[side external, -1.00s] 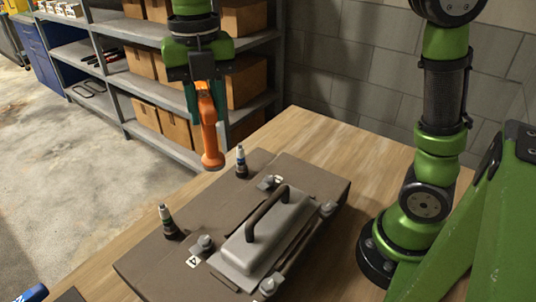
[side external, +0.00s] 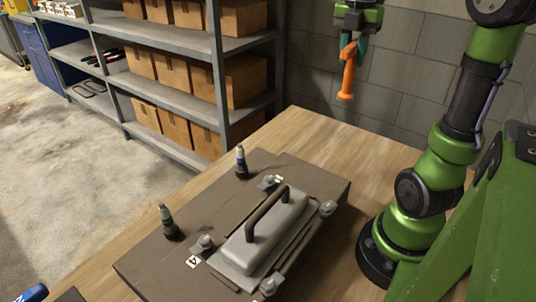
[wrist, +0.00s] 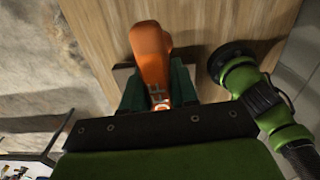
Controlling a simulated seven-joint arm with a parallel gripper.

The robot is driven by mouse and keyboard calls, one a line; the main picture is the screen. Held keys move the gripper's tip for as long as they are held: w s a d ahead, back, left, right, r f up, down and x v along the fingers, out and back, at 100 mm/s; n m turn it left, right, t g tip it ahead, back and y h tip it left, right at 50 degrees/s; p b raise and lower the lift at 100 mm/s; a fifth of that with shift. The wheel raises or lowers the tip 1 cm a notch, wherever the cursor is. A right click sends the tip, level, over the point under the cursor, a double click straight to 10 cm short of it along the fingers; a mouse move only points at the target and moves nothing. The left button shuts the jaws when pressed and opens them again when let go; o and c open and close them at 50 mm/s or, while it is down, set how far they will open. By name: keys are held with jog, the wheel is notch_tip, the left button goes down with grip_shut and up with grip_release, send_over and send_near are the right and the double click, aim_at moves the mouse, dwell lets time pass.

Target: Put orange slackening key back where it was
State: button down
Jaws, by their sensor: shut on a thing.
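The orange slackening key (side external: 347,75) hangs from my gripper (side external: 352,48) in the side external view, high up near the grey block wall at the back. My gripper is shut on its upper part, and the key's rounded end points down. In the wrist view the orange key (wrist: 150,55) sits between the two dark green fingers of my gripper (wrist: 157,88), with the wooden table below. The engine block (side external: 150,262) lies on the table in the foreground, apart from the key, with a grey handled cover (side external: 262,235) on top.
Several bolts surround the cover. Shelving with cardboard boxes (side external: 170,70) is at the back left. The table's far right part (side external: 340,140) is clear.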

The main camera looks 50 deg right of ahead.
notch_tip(320, 180, down, 22)
jog(key=s+d, duration=0.1)
jog(key=shift+s+d+f+m, duration=0.15)
jog(key=shift+s+d+m, duration=0.05)
jog(key=shift+s+m, duration=0.1)
dwell(0.4)
jog(key=shift+f, duration=0.1)
jog(key=c, duration=0.9)
grip_release()
jog(key=shift+o, duration=0.2)
